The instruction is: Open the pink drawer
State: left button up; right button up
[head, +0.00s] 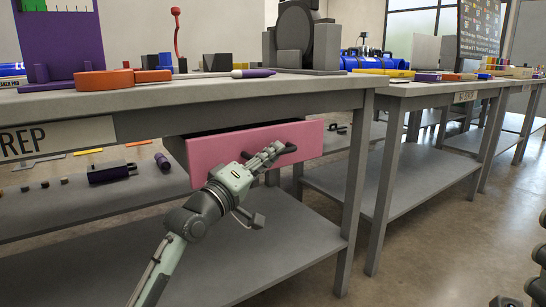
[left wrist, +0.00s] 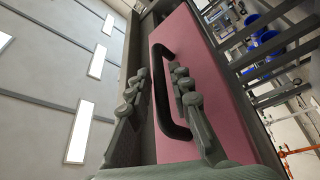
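The pink drawer (head: 230,154) sits under the prep table and stands partly out, with its grey side showing behind the front panel. It also shows in the left wrist view (left wrist: 208,65), with a black loop handle (left wrist: 161,95) on its front. My left gripper (head: 276,150) is at the drawer front in the head view and hides part of the handle. In the left wrist view its two fingers (left wrist: 160,80) are apart, one on each side of the handle bar, with gaps visible beside the bar. My right gripper is not clearly seen.
A lower shelf (head: 270,250) lies beneath the drawer, with small parts at left. A table leg (head: 354,190) stands right of the drawer. Open floor (head: 440,250) is at right.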

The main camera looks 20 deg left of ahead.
pick_arm(q)
jog(key=shift+w+d, duration=0.15)
jog(key=shift+w, duration=0.25)
grip_shut()
jog(key=shift+r, duration=0.1)
